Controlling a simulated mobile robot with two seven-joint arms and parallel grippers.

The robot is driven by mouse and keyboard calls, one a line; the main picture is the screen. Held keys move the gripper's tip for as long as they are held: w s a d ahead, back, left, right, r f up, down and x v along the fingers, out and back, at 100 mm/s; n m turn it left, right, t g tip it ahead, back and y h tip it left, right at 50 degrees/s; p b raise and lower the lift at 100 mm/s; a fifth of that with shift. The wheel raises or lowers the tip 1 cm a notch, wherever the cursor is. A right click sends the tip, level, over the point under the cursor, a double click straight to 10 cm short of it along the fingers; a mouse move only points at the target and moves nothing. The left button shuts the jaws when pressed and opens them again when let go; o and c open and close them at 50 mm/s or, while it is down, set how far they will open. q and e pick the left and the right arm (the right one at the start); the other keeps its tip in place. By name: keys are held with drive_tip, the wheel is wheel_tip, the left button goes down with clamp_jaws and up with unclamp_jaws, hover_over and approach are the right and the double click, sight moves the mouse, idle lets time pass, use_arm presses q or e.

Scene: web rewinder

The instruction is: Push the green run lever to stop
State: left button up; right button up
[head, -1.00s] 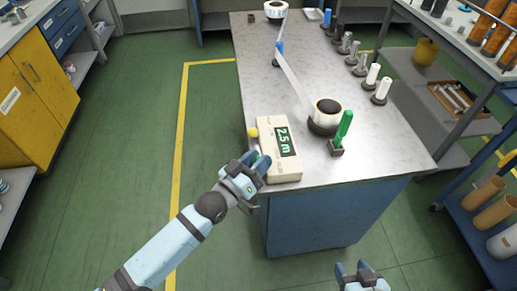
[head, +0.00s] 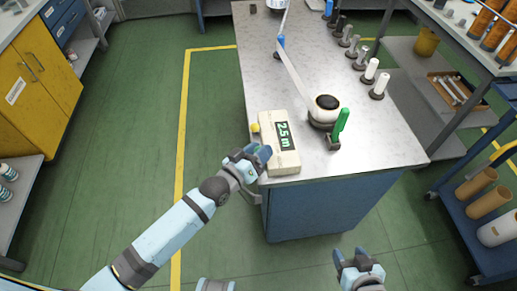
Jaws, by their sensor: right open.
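The green run lever (head: 341,121) stands up from a small dark base near the front right of the steel table, leaning slightly right. Beside it is a white roll (head: 326,108) with a dark core, with a white web running back from it. My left gripper (head: 259,155) is at the front left corner of the cream counter box (head: 278,146), left of the lever and well apart from it. Its finger gap is not clear. My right gripper (head: 357,260) is open and empty, in front of the table and below the lever in the picture.
The steel table (head: 293,83) has a blue cabinet front (head: 330,208). Several pegs (head: 369,72) line its right side. A blue cart (head: 470,220) with cardboard tubes stands at right. Green floor is open at left.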

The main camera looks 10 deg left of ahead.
use_arm(q)
drive_tip(key=shift+o, duration=1.1)
drive_tip(key=v, duration=1.3)
drive_tip(key=shift+s, duration=0.4)
drive_tip(key=shift+a, duration=0.15)
